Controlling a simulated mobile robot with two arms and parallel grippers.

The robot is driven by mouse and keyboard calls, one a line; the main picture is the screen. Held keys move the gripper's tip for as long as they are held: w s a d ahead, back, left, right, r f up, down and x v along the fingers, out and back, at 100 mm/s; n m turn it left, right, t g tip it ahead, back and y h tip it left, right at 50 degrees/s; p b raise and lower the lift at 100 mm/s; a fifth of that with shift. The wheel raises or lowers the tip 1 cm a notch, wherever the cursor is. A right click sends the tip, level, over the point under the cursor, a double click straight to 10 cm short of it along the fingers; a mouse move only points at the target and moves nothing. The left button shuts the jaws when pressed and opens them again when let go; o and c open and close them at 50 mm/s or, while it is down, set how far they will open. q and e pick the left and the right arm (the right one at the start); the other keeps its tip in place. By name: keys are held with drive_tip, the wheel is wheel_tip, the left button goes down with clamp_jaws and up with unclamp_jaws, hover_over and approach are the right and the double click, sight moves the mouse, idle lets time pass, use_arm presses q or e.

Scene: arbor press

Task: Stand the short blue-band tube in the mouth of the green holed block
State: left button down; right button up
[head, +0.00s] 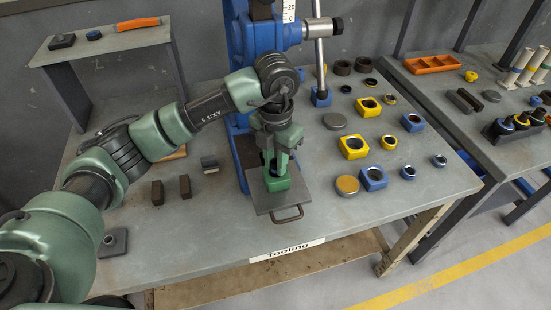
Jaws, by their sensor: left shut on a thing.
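The green holed block (277,184) sits on a grey plate with a handle (268,200) at the front of the blue press. My left gripper (273,160) points down directly above the block. It is shut on the short blue-band tube (272,167), of which only a small bluish part shows between the fingers. The fingers hide the block's mouth, so I cannot tell whether the tube's lower end is inside it or just above it. My right gripper is not in view.
The blue press (236,150) stands close behind the gripper. Yellow blocks (354,147), blue blocks (373,179), rings and discs lie on the bench's right side. The bench front is clear.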

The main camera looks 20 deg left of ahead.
sight(275, 162)
use_arm(q)
drive_tip(key=shift+f+b, duration=0.35)
idle(0.6)
drive_tip(key=c, duration=1.1)
unclamp_jaws()
drive_tip(key=shift+c, duration=0.2)
drive_tip(key=shift+r, duration=0.45)
wheel_tip(275, 162, up, 7)
drive_tip(key=shift+f+b, duration=0.1)
drive_tip(key=shift+b, duration=0.85)
drive_tip(key=shift+s, duration=0.1)
